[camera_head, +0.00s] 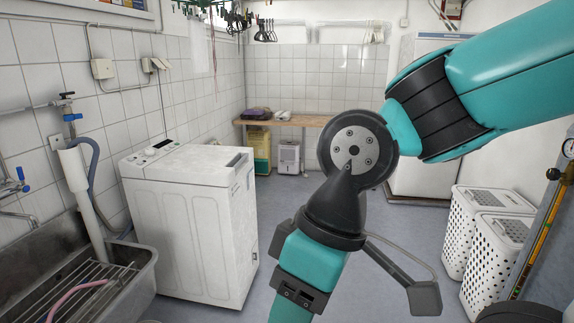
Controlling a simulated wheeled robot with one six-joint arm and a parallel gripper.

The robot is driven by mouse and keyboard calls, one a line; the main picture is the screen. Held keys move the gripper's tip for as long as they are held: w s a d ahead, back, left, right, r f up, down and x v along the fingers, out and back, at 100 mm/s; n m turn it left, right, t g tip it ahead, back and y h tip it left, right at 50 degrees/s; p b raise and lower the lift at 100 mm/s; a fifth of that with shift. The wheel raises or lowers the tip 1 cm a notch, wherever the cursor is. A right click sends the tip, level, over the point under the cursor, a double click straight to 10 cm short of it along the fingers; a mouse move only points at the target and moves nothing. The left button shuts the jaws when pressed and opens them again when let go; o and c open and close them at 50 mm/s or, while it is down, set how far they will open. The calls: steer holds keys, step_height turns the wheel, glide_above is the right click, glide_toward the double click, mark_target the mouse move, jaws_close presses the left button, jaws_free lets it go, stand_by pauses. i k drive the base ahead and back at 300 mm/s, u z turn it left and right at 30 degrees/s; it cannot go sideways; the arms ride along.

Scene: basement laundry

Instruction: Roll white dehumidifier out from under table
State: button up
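The white dehumidifier (289,158) stands upright on the floor under the wooden table (322,121) at the far wall. It is small and boxy with a dark grille area on its front. My teal arm crosses the right and middle of the view, well in front of the table, and hides part of the table's right side. My gripper is not visible; the arm runs out of the bottom of the picture.
A yellow container (260,150) stands left of the dehumidifier. A white washing machine (190,215) and a metal sink (128,290) line the left. White laundry baskets (495,245) stand at right, a tall white cabinet (408,175) behind my arm. Grey floor (285,200) between is clear.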

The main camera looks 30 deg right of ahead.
mark_target(288, 152)
steer(key=z, duration=0.15)
steer(key=i, duration=0.75)
steer(key=z, duration=0.6)
steer(key=i, duration=2.1)
steer(key=z, duration=0.5)
steer(key=i, duration=2)
steer(key=u, duration=0.35)
steer(key=i, duration=1.65)
steer(key=u, duration=0.2)
